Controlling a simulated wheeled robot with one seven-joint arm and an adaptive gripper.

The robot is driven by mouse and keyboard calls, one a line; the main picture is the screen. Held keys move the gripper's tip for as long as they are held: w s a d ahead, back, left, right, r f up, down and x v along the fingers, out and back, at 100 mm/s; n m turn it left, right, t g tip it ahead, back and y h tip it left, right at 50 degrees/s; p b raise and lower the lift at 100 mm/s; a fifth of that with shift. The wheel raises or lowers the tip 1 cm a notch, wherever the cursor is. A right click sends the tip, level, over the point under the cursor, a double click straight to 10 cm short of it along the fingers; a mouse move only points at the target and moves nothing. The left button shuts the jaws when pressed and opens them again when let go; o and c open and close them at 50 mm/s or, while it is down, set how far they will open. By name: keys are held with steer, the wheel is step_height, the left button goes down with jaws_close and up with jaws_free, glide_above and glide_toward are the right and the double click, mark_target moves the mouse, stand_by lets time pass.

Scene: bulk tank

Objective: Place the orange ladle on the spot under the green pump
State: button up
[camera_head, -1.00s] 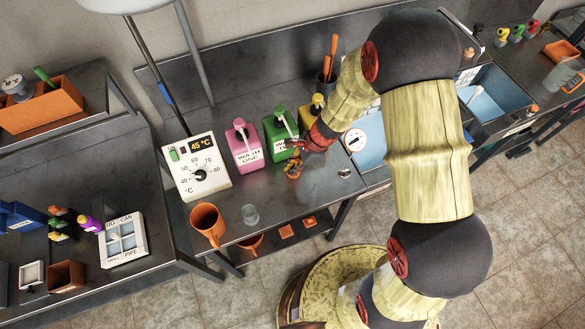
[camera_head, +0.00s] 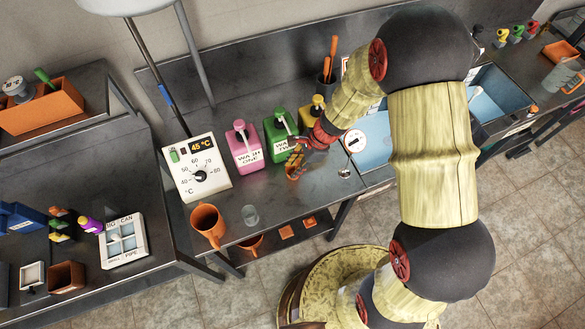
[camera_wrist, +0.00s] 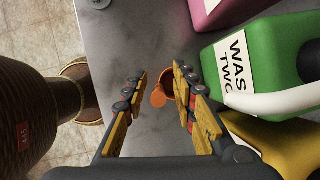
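The orange ladle (camera_head: 292,174) stands on the steel bench in front of the green pump (camera_head: 281,145), a green bottle labelled WASH TWO with a white spout. In the wrist view the ladle (camera_wrist: 160,97) shows between and just beyond my fingertips, partly hidden by the right finger. The green pump (camera_wrist: 259,60) is to its right there. My gripper (camera_head: 297,158) is close behind and above the ladle; its fingers (camera_wrist: 161,82) are spread apart. I cannot tell whether the right finger touches the ladle. The spot under the ladle is hidden.
A pink pump (camera_head: 243,147) stands left of the green one and a yellow pump (camera_head: 312,108) right of it. The front bench has free room.

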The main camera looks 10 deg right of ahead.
steer(key=s+d+r+n+t+p, duration=0.1)
steer(key=d+r+n, duration=0.15)
steer(key=r, duration=0.75)
steer(key=s+d+r+n, duration=0.1)
steer(key=d+r+n, duration=0.15)
steer(key=r, duration=0.75)
steer(key=s+d+r+n+t+h, duration=0.2)
steer(key=s+d+r+n, duration=0.1)
steer(key=s+r+n, duration=0.3)
steer(key=s+d+r+n+t+h, duration=0.2)
steer(key=s+d+r+n, duration=0.2)
steer(key=s+r, duration=0.5)
step_height(320, 180, up, 3)
steer(key=shift+s+d+f+n+h, duration=0.2)
steer(key=shift+s+d+n+h, duration=0.15)
steer(key=shift+n, duration=0.55)
step_height(320, 180, down, 14)
steer(key=b, duration=1.3)
steer(key=shift+b, duration=0.4)
